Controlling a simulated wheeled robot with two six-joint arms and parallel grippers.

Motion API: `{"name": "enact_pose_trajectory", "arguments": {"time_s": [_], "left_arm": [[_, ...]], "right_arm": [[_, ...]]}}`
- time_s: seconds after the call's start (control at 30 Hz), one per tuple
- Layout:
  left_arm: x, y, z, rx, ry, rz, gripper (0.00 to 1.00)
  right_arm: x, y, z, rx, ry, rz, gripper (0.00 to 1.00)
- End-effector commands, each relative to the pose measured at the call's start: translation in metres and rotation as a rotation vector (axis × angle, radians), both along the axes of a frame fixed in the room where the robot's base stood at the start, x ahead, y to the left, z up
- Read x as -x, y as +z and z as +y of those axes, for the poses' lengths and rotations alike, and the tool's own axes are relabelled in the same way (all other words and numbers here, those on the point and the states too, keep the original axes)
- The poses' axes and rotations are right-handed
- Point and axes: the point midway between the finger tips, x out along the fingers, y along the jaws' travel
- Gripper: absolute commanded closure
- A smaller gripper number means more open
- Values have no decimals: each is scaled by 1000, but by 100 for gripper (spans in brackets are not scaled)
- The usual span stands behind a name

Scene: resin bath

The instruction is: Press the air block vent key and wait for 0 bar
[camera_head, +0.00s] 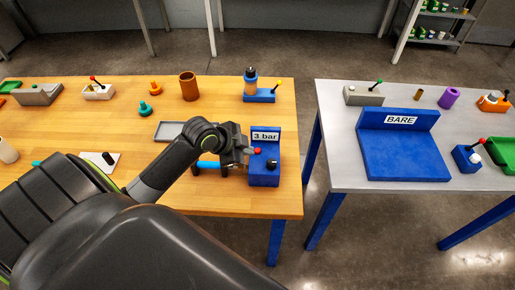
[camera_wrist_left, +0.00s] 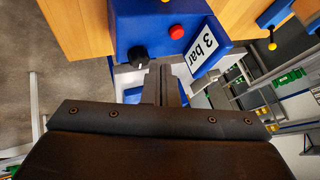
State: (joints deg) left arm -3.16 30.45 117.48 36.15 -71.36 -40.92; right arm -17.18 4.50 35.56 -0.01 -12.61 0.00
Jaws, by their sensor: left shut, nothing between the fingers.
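The blue air block (camera_head: 264,178) stands at the right edge of the wooden table, with a white sign reading "3 bar" (camera_head: 265,135). It carries a red key (camera_head: 257,150) and a black knob (camera_head: 271,164). In the left wrist view the red key (camera_wrist_left: 177,32), the knob (camera_wrist_left: 138,56) and the "3 bar" sign (camera_wrist_left: 204,46) all show. My left gripper (camera_head: 248,151) is shut and empty, close beside the block's left side. In the wrist view its fingertips (camera_wrist_left: 161,68) appear short of the red key, with a gap between. My right gripper is out of view.
The wooden table (camera_head: 225,95) holds a brown cup (camera_head: 189,86), a grey tray (camera_head: 169,131) and a blue stand with a bottle (camera_head: 259,95). A gap separates it from the grey table (camera_head: 345,178), which bears a blue block marked "BARE" (camera_head: 400,155).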

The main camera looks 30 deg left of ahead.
Motion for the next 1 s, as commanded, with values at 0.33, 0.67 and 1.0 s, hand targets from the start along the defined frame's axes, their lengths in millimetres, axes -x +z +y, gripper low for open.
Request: {"name": "enact_pose_trajectory", "arguments": {"time_s": [0.33, 0.67, 1.0], "left_arm": [[-61, 50, 16, -61, -189, -147, 100], [-60, 49, 16, -60, -188, -147, 100], [-60, 26, 16, -59, -187, -145, 100]], "right_arm": [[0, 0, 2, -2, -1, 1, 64], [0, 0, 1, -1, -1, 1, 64], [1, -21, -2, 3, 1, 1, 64]]}}
